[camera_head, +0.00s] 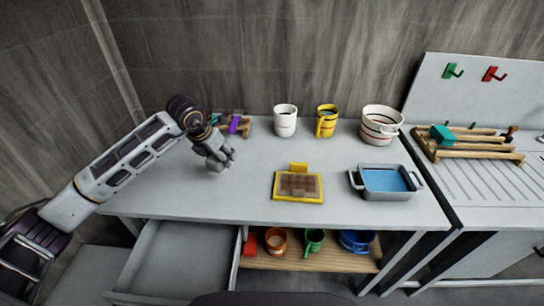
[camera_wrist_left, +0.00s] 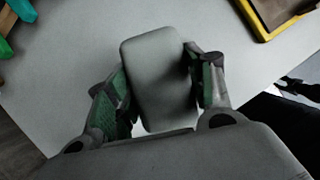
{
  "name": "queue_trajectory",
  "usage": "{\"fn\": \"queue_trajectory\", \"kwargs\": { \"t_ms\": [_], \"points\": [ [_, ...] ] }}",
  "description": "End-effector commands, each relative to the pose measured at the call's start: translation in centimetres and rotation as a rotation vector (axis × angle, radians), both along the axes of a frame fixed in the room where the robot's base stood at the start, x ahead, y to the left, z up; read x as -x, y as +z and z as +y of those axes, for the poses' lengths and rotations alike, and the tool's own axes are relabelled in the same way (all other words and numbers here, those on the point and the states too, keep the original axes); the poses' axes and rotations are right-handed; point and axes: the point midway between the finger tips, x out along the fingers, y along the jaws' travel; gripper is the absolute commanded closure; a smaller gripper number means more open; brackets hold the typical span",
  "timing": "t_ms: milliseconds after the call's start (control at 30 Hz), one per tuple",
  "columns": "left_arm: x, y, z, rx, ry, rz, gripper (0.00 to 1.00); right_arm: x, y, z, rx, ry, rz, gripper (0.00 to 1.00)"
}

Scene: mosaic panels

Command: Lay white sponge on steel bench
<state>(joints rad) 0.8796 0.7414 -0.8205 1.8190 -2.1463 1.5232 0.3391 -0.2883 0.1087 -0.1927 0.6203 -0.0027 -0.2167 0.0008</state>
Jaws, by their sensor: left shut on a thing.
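My left gripper (camera_head: 222,161) is over the left part of the grey steel bench (camera_head: 240,202). The left wrist view shows its two fingers (camera_wrist_left: 160,95) shut on a pale grey-white block, the white sponge (camera_wrist_left: 158,65), gripped by its sides. The bench top (camera_wrist_left: 75,75) shows around and beyond the sponge. I cannot tell whether the sponge touches the bench. In the head view the gripper mostly hides the sponge. My right gripper is in neither view.
A yellow-framed mosaic panel (camera_head: 285,196), a blue-filled tray (camera_head: 386,181), a white mug (camera_head: 285,122), a yellow mug (camera_head: 326,123) and a striped bowl (camera_head: 380,125) stand right of the gripper. A rack (camera_head: 470,153) is farther right. An open drawer (camera_head: 180,258) is below. Bench front-left is clear.

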Motion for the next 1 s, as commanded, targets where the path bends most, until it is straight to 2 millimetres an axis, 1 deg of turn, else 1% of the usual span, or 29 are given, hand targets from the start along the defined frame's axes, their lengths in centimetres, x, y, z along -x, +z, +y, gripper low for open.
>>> {"fn": "queue_trajectory", "kwargs": {
  "t_ms": [100,233,367,567,733,1000],
  "points": [
    [0.0,0.0,0.0,0.000,0.023,0.000,0.66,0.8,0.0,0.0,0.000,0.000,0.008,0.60],
    [0.0,0.0,0.0,0.000,0.030,0.000,0.66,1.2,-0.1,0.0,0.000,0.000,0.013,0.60],
    [0.0,0.0,0.0,-0.001,0.030,0.000,0.66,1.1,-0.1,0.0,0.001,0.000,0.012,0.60],
    [0.0,-0.3,0.0,0.000,0.029,0.001,0.66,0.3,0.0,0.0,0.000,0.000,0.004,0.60],
    [0.1,-1.8,0.0,0.000,0.029,0.003,0.66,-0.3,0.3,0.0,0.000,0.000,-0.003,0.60],
    [0.0,-5.3,0.0,0.000,0.030,0.002,0.66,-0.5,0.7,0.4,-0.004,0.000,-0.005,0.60]
  ]
}}
